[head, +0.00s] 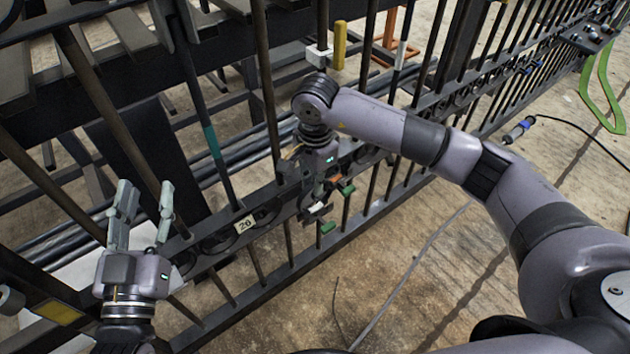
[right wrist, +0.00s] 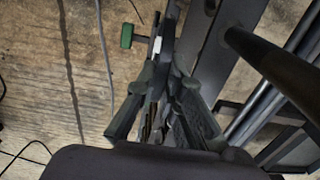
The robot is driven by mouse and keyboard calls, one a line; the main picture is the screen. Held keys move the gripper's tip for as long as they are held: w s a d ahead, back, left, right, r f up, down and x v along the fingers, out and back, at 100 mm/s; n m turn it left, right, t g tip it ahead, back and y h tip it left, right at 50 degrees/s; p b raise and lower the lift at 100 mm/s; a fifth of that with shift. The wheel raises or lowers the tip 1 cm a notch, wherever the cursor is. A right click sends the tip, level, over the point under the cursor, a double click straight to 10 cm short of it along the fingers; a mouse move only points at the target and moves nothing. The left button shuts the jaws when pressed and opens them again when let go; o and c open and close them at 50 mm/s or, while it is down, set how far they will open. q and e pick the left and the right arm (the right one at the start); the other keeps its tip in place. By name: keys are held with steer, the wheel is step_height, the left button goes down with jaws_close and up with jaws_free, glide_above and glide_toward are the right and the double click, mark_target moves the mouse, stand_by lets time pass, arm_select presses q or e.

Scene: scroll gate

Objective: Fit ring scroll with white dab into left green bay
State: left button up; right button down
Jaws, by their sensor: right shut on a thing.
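The dark metal gate (head: 225,262) crosses the head view diagonally. My right gripper (head: 318,207) is at its lower rail and is shut on a small dark piece, mostly hidden by the fingers. A white patch (right wrist: 157,46) shows at the fingertips in the right wrist view. I cannot make out a ring shape. Green tabs (head: 347,188) (head: 327,228) show close to the gripper; one green tab also shows in the right wrist view (right wrist: 126,36). I cannot tell which bay they mark.
Upright bars and dark scrolls line the rail, with a "20" plate (head: 245,223) left of my right gripper. One bar has a teal band (head: 211,141). Cables (head: 405,270) lie on the floor.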

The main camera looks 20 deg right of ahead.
arm_select(q)
steer(key=shift+s+r+t, duration=0.1)
steer(key=shift+r+t, duration=0.2)
steer(key=shift+r, duration=0.2)
stand_by(0.8)
steer(key=shift+s+d+r+t+h+b, duration=0.1)
steer(key=shift+s+r+t+h+b, duration=0.25)
steer(key=shift+r, duration=0.35)
steer(key=shift+s+d+r+t+h+b, duration=0.1)
steer(key=shift+r+t+h, duration=0.05)
steer(key=shift+r+t, duration=0.4)
arm_select(e)
steer(key=shift+f, duration=0.45)
stand_by(0.8)
arm_select(q)
steer(key=shift+s+a+r+t+h+b, duration=0.1)
steer(key=shift+s+r+t+h+b, duration=0.1)
steer(key=shift+s+r+t, duration=0.45)
steer(key=shift+s+r+t+h+b, duration=0.1)
steer(key=shift+s+r+t+b, duration=0.2)
steer(key=shift+r, duration=0.55)
steer(key=shift+s+a+r+t+h+b, duration=0.1)
steer(key=shift+s+r+t, duration=0.3)
steer(key=shift+r+t, duration=0.25)
arm_select(e)
steer(key=shift+f, duration=0.7)
stand_by(1.4)
